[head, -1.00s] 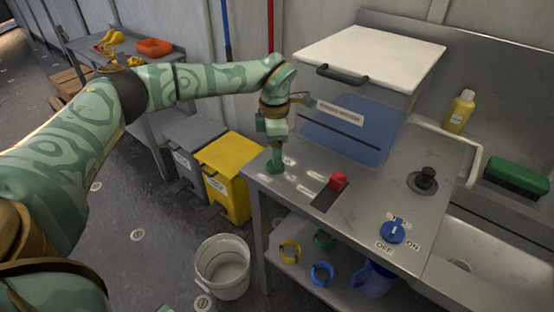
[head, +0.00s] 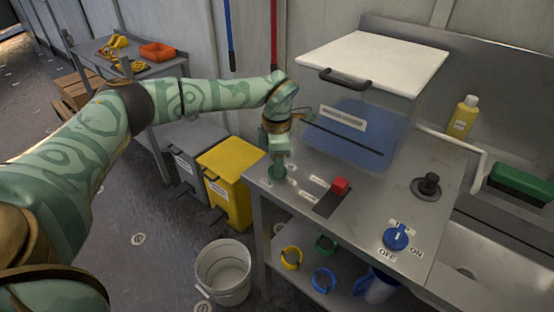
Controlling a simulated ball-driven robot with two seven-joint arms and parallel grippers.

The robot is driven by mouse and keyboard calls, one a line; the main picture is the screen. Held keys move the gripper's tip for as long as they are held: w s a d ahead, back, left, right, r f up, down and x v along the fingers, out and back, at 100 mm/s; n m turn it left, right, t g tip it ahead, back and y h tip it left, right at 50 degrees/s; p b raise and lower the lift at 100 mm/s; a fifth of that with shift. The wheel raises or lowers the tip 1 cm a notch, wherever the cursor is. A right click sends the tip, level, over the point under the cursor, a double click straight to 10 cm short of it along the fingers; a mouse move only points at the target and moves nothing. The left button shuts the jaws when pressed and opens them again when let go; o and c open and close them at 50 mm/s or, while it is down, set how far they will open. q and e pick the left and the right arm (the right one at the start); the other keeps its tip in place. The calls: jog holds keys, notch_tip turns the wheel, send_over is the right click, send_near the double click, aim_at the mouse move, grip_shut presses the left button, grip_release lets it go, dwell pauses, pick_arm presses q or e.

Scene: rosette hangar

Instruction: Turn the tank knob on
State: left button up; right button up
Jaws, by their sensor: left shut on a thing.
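The blue tank knob (head: 396,238) sits on the counter's front right part, with a label above it, OFF at its lower left and ON at its right. A white mark shows near its top. My left gripper (head: 278,172) points down at the counter's left end, well left of the knob and not touching it. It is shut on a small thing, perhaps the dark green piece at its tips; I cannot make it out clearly. My right gripper is not in view.
A red switch (head: 339,187) and black knob (head: 428,185) lie between gripper and sink. A yellow bottle (head: 462,117) and green brush (head: 521,183) are at right. A bucket (head: 223,271) stands below.

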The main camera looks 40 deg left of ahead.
pick_arm(q)
jog(key=shift+r+n+p, duration=0.2)
jog(key=shift+n+p, duration=0.2)
jog(key=shift+p, duration=0.2)
jog(key=n+p, duration=0.3)
jog(key=shift+r+p, duration=0.15)
jog(key=shift+p, duration=0.15)
jog(key=n+p, duration=0.2)
jog(key=n, duration=0.1)
jog(key=shift+p, duration=0.35)
jog(key=shift+f+n+p, duration=0.25)
jog(key=shift+n+p, duration=0.45)
jog(key=shift+n, duration=0.3)
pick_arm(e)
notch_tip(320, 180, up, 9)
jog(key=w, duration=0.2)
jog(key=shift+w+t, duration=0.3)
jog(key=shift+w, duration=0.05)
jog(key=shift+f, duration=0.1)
pick_arm(q)
jog(key=o, duration=1)
